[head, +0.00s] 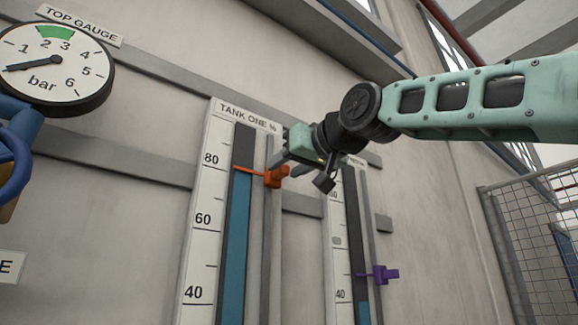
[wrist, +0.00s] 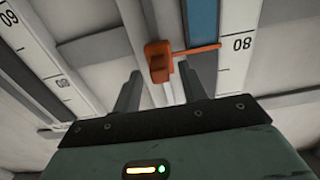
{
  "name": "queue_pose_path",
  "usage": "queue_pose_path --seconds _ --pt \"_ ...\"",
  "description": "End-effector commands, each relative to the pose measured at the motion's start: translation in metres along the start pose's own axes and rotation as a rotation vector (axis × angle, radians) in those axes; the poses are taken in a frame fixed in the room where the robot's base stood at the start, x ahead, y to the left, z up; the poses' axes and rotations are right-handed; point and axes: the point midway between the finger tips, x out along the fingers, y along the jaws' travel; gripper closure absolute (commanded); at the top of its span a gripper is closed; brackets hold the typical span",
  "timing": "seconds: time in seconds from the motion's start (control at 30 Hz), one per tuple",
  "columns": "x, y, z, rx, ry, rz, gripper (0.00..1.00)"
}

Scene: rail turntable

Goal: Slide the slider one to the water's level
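Slider one is the orange slider (head: 277,176), on the rail right of the TANK ONE gauge tube (head: 236,230). The blue water's top edge appears at about the pointer's height; any small offset is too fine to tell. My gripper (head: 287,165) is just above and right of the slider in the head view. In the wrist view, the orange slider (wrist: 158,62) shows between and beyond the tips of the two open fingers (wrist: 159,78), with gaps on both sides. Contact is not visible.
A second gauge with a purple slider (head: 380,274) stands to the right. A round TOP GAUGE dial (head: 55,70) and a blue valve wheel (head: 12,170) are at the left. A mesh fence (head: 530,230) stands at the right.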

Motion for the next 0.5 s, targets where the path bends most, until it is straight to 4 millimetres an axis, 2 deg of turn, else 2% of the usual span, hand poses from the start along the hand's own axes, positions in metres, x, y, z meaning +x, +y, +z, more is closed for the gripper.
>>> queue_pose_path --seconds 0.3,0.37,0.5 --pt "-0.003 0.0 0.001 0.0 -0.001 0.001 0.58" --pt "-0.007 0.0 0.002 -0.001 0.0 0.001 0.58" --pt "-0.029 0.0 0.005 0.0 0.003 0.002 0.58"
